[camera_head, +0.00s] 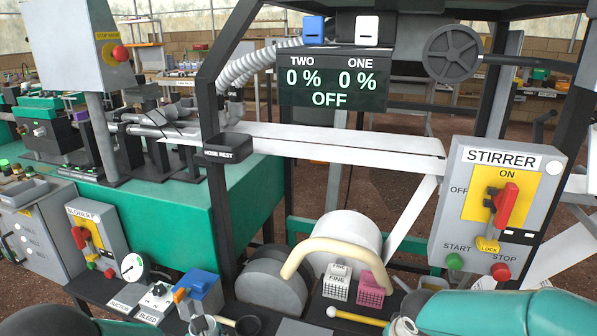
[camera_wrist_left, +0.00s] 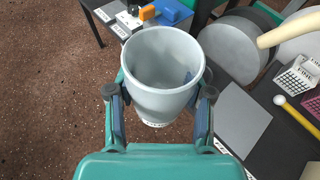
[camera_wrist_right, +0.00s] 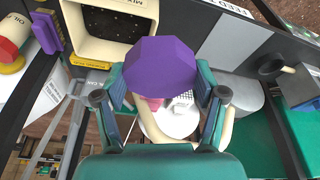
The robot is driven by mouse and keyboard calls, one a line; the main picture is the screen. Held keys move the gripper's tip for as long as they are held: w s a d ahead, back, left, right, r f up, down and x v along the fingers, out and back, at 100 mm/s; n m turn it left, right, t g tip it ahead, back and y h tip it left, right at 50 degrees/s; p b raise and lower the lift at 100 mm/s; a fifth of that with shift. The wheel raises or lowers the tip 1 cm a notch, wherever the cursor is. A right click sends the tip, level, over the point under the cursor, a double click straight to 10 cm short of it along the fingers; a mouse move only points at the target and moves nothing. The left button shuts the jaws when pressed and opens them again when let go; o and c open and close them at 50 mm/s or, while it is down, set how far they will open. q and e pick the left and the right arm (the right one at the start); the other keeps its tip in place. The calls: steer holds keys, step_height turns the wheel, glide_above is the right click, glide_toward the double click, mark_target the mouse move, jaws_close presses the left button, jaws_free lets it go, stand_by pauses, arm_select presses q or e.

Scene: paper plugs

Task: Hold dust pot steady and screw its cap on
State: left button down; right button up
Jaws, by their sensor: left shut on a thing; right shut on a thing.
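The dust pot is a pale grey tapered cup (camera_wrist_left: 162,100) with its open mouth facing the left wrist camera. My left gripper (camera_wrist_left: 160,93) is shut on it, one finger on each side, with no cap on its mouth. The inside looks empty. A purple many-sided piece, apparently the cap (camera_wrist_right: 160,65), is between the fingers of my right gripper (camera_wrist_right: 160,96), which is shut on it. Its underside is hidden. The pot and cap are apart. In the head view my teal arms show only at the bottom edge, and the cap is not visible.
A dark bench top holds a blue block with an orange lever (camera_head: 200,288), white and pink baskets (camera_head: 370,290) and a yellow stick with a white ball (camera_head: 355,318). A cream curved bar (camera_head: 335,248) arches over a white drum. The stirrer box (camera_head: 497,210) stands right.

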arm_select(q)
steer(key=s+r+n+g+y+p, duration=0.1)
steer(key=s+r+n+y+p, duration=0.1)
steer(key=r+p, duration=0.5)
steer(key=s+r+n+g+y+p, duration=0.2)
steer(key=s+r+p, duration=0.3)
steer(key=r+p, duration=0.3)
steer(key=p, duration=0.3)
steer(key=shift+n, duration=0.3)
steer(key=shift+s+a+f+g, duration=0.1)
steer(key=shift+g, duration=0.2)
steer(key=w+d+f+m+t+h, duration=0.2)
steer(key=d+m+t+h, duration=0.3)
steer(key=d, duration=1)
steer(key=m+h, duration=0.2)
steer(key=m, duration=0.1)
steer(key=shift+d+h, duration=0.2)
steer(key=shift+h, duration=0.2)
